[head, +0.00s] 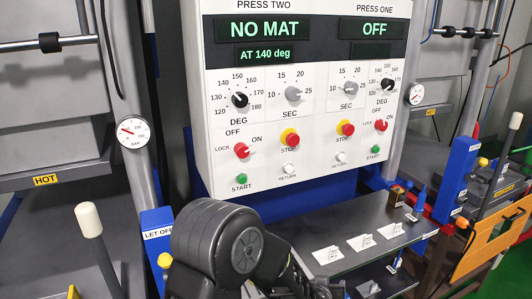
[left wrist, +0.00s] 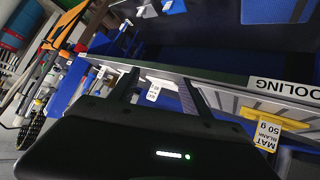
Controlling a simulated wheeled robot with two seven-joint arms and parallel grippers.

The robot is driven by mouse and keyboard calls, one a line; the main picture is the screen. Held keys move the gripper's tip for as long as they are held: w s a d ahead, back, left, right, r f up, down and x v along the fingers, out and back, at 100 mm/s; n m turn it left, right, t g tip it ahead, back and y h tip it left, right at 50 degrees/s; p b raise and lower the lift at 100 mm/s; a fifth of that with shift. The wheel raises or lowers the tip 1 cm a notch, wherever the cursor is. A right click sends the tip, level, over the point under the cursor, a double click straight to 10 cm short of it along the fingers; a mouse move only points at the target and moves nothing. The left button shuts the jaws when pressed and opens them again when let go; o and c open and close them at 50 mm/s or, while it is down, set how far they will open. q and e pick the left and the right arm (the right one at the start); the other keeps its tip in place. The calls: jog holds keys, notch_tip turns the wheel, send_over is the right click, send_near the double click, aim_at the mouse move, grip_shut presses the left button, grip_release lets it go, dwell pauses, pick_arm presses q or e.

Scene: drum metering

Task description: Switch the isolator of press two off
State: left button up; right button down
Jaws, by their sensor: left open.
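The isolator of press two is a red knob (head: 242,151) at the lower left of the white control panel (head: 300,187), in the head view. OFF, LOCK and ON are printed around it; I cannot clearly tell which its pointer faces. Press two's display (head: 264,29) reads NO MAT, with AT 140 deg below. My left arm rises below the panel in the head view, its gripper hidden or cut off at the bottom. In the left wrist view my left gripper (left wrist: 158,92) is open, its two dark fingers apart near a shelf edge, away from the panel. My right gripper is not in view.
Press one's similar controls are at right. A grey shelf (head: 330,240) with white cards juts out below. A white-tipped lever (head: 88,220) stands at left.

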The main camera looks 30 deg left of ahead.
pick_arm(q)
jog(key=w+a+r+n+t+y, duration=0.1)
jog(key=w+a+r+y, duration=0.15)
jog(key=a+r, duration=0.3)
jog(key=n+g+y+p, duration=0.2)
jog(key=n+y, duration=0.7)
jog(key=y, duration=0.2)
send_near(244, 154)
jog(key=a, duration=0.2)
jog(key=shift+w+d+f, duration=0.1)
jog(key=shift+w+d, duration=0.05)
jog(key=shift+w, duration=0.35)
jog(key=p+x, duration=0.2)
jog(key=x, duration=0.5)
jog(key=shift+w+a, duration=0.3)
jog(key=shift+c, duration=0.5)
grip_shut()
